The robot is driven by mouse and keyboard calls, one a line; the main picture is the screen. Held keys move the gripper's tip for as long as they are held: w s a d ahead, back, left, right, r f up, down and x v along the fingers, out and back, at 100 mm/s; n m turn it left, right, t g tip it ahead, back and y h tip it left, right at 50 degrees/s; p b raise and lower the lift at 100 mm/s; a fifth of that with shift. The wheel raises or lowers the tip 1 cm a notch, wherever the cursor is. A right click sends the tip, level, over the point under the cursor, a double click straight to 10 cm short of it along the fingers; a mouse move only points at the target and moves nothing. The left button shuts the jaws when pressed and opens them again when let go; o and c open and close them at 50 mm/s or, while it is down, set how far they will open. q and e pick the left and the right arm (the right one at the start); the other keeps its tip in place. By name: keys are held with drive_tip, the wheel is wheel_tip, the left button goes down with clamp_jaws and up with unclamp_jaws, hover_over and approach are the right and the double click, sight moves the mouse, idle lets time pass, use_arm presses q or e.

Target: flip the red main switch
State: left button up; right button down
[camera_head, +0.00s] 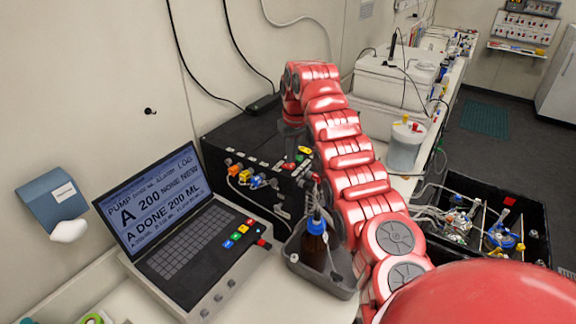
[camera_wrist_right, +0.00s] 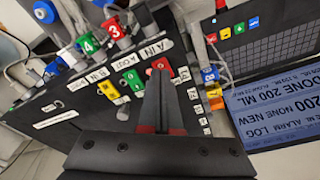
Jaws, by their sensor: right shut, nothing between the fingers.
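A black equipment box (camera_head: 250,135) stands against the wall with coloured parts on its labelled panel. My right gripper (camera_wrist_right: 160,72) is shut and empty, its fingertips over that panel. A small red part (camera_wrist_right: 161,63), which looks like a switch, sits right at the fingertips; whether they touch it I cannot tell. In the head view my right gripper (camera_head: 291,138) hangs at the box, dark against it, with its tips hard to make out. Another red part (camera_head: 263,243) sits at the laptop base's right edge. Which red part is the main switch is not readable. My left gripper is out of view.
Green (camera_wrist_right: 133,78) and yellow (camera_wrist_right: 108,90) parts sit close beside the fingertips. A laptop-like console (camera_head: 195,245) stands in front of the box. A grey tray (camera_head: 340,290) with a brown bottle (camera_head: 316,245) is at its right. A black crate (camera_head: 530,215) stands further right.

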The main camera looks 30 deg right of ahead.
sight(291, 167)
drive_tip(key=shift+f+b, duration=0.8)
drive_tip(key=shift+f, duration=0.05)
idle(0.3)
drive_tip(key=shift+r, duration=0.15)
drive_tip(key=shift+r+p, duration=1.3)
drive_tip(key=shift+r, duration=1.2)
drive_tip(key=shift+r+p, duration=0.65)
drive_tip(key=shift+r, duration=0.3)
drive_tip(key=shift+f, duration=0.1)
